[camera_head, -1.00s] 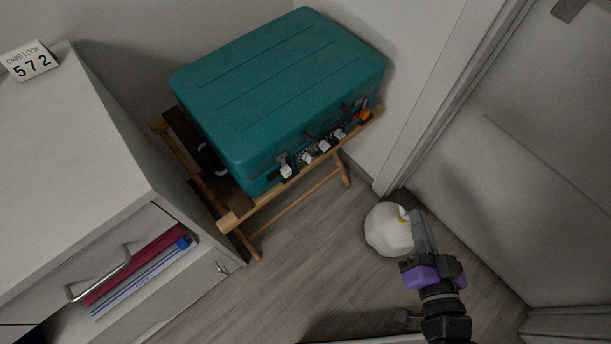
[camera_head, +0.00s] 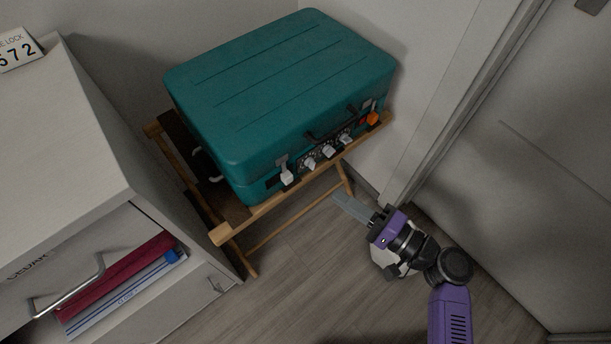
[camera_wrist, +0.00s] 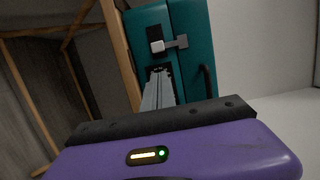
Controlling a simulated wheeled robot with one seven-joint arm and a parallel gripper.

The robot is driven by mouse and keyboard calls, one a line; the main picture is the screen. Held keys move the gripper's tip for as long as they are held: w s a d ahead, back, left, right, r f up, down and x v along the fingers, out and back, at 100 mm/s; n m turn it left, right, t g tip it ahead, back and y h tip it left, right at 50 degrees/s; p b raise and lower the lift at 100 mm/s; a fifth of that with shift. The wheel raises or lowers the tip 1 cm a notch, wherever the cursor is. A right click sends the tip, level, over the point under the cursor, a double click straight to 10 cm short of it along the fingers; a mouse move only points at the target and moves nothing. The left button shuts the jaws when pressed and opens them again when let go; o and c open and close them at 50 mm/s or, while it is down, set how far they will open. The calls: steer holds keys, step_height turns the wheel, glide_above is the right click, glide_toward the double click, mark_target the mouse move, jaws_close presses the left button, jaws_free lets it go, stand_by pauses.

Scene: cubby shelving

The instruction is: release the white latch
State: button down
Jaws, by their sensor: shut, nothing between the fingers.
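A teal suitcase (camera_head: 282,92) lies closed on a folding wooden rack. The white latch (camera_head: 287,176) is at the left end of its front face; it also shows in the wrist view (camera_wrist: 158,46), beside a grey metal plate. My gripper (camera_head: 342,201) is shut and empty, in front of and below the case front, to the right of the latch and apart from it. In the wrist view its fingers (camera_wrist: 158,92) point toward the case front and cover part of the lock area below the latch.
Several white knobs (camera_head: 328,151) sit along the case front, with an orange latch (camera_head: 373,119) at the right end and a dark handle. The wooden rack (camera_head: 222,235) juts out below. A cabinet with an open drawer (camera_head: 148,275) stands left; a door is right.

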mark_target(288, 182)
steer(key=shift+s+a, duration=0.15)
steer(key=b+x, duration=0.1)
steer(key=x, duration=0.9)
stand_by(0.4)
steer(key=shift+s+a, duration=0.95)
steer(key=shift+a, duration=0.3)
steer(key=shift+s, duration=0.1)
